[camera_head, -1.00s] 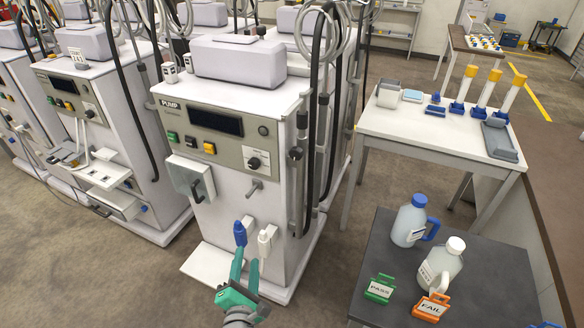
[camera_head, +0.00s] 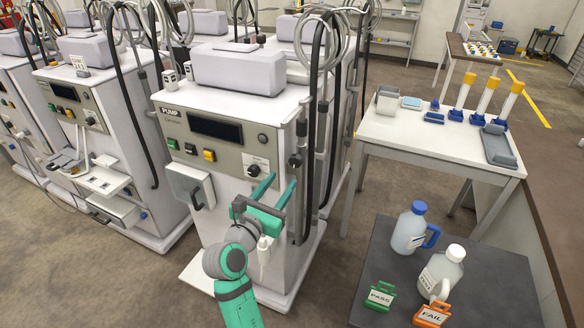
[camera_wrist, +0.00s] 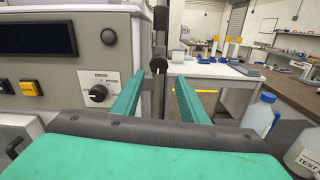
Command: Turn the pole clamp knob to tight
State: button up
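The pole clamp knob is a round black knob (camera_head: 295,160) on the pole at the right front edge of the pump machine. In the wrist view the knob (camera_wrist: 158,64) shows ahead, framed between my two fingertips. My gripper (camera_head: 281,183) is open, its green fingers apart and empty. It is just below and in front of the knob, apparently not touching it. The fingers also show in the wrist view (camera_wrist: 158,84). Whether the knob is tight or loose cannot be told.
The pump machine (camera_head: 228,165) stands close on the left, with a dial (camera_head: 257,168) near my fingers. Hoses (camera_head: 318,100) hang behind the pole. A white table (camera_head: 440,137) stands at right; a dark cart (camera_head: 480,275) with jugs and PASS and FAIL tags stands front right.

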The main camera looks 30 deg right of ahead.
aim_at(294, 163)
jog(key=x, duration=0.8)
jog(key=shift+w+d, duration=0.2)
jog(key=c, duration=0.8)
